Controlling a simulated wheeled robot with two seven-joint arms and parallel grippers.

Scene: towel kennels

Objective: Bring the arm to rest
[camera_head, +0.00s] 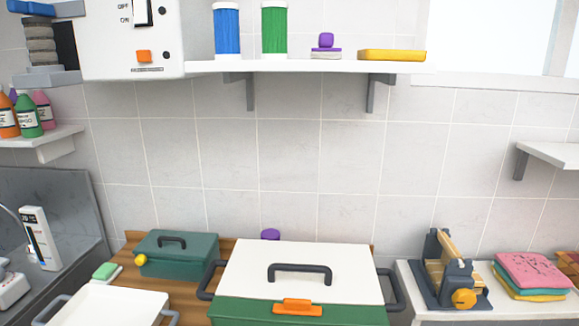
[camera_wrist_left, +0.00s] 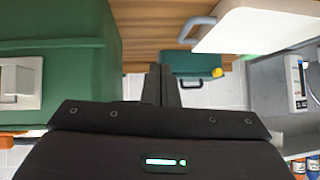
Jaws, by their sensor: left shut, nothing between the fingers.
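My left gripper (camera_wrist_left: 160,85) shows in the left wrist view with its two dark fingers together and nothing between them. It is in the air near the wooden counter (camera_wrist_left: 150,20), between a large green box (camera_wrist_left: 60,80) and a white tray (camera_wrist_left: 260,25). A small green box (camera_wrist_left: 195,63) lies beyond the fingertips. Neither of my grippers shows in the head view, and the right gripper is in no view.
In the head view, the large box (camera_head: 255,313) has a white lid (camera_head: 340,255) and an orange latch (camera_head: 297,307). The small green box (camera_head: 178,257) and white tray (camera_head: 115,306) stand left. A clamp-like device (camera_head: 445,275) and folded towels (camera_head: 533,272) stand right. A shelf (camera_head: 310,66) spans the wall.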

